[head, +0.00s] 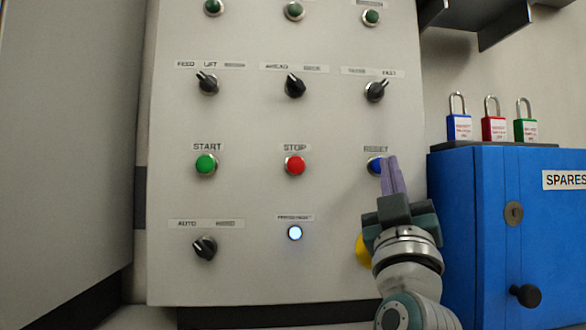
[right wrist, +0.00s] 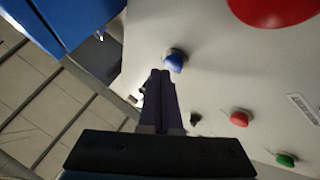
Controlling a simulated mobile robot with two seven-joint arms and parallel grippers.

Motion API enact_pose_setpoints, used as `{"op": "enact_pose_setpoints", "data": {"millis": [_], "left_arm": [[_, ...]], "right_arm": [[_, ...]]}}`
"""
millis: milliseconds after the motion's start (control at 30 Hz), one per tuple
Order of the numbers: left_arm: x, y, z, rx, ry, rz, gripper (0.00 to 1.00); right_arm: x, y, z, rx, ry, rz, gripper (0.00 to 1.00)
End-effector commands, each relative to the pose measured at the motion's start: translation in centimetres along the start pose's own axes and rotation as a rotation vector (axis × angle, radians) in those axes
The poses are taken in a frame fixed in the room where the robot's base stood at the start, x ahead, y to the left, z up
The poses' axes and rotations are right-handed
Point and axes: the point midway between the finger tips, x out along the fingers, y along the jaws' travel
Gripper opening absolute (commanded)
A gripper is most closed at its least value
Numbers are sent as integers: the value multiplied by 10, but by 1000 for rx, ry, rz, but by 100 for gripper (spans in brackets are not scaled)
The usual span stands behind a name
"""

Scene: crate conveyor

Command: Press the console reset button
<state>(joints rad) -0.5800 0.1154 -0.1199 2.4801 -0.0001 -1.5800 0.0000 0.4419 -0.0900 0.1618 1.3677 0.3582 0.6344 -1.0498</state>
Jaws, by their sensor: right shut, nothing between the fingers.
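The blue reset button (head: 375,164) sits at the right of the console panel (head: 250,200), under a label reading RESET. My right gripper (head: 390,159) is shut and empty, with its purple fingers pointing up at the button and covering its right side in the head view. In the right wrist view the blue button (right wrist: 175,60) shows just beyond the closed fingertips (right wrist: 160,73). I cannot tell whether the fingertips touch it. My left gripper is not in view.
A green START button (head: 206,164) and red STOP button (head: 295,165) share the row. A lit indicator (head: 295,233) is below. A yellow part (head: 363,250) is mostly hidden by my right gripper. A blue spares cabinet (head: 470,230) with padlocks (head: 493,127) on top stands close right.

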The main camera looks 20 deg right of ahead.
Motion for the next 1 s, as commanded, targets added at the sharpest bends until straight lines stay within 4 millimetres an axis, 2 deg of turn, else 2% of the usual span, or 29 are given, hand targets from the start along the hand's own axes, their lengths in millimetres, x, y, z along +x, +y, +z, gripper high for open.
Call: {"op": "enact_pose_setpoints", "data": {"millis": [1000], "left_arm": [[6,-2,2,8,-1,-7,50]], "right_arm": [[6,-4,5,-1,0,0,0]]}}
